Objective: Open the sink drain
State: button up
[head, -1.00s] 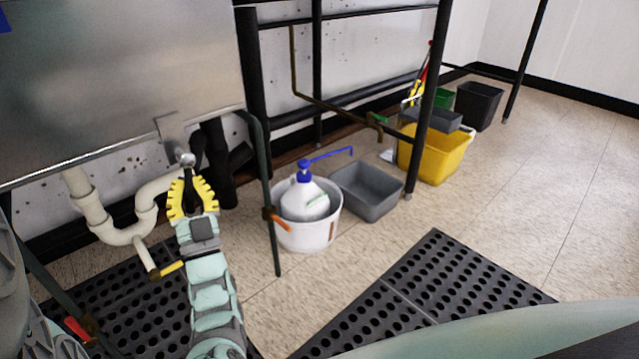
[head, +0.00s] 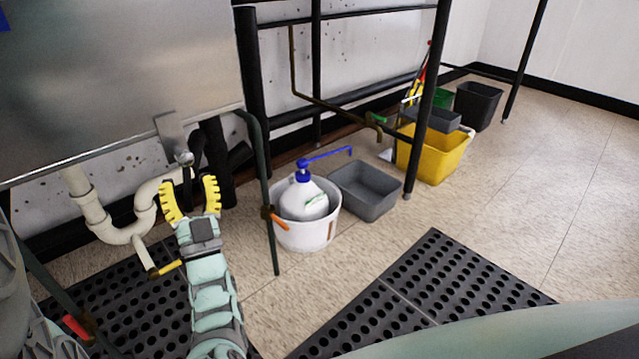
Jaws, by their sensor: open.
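The steel sink (head: 110,80) fills the upper left of the head view. Under its front edge a metal bracket (head: 170,132) ends in a small round metal knob (head: 183,157). A pale drain pipe (head: 100,222) with a U-bend runs below the sink, and a yellow handle (head: 169,266) sits near its lower end. My gripper (head: 189,183) is open and empty, its yellow toothed fingers pointing up just below the knob. The fingers look apart from the knob. The sink's drain opening is hidden.
A white bucket (head: 318,236) holding a pump bottle stands right of my gripper, beside an upright dark pipe with an orange handle (head: 275,217). A grey tub (head: 366,190) and yellow bucket (head: 445,158) stand farther back.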

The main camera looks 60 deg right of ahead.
jog(key=v, duration=1.2)
jog(key=shift+w+a+r, duration=0.1)
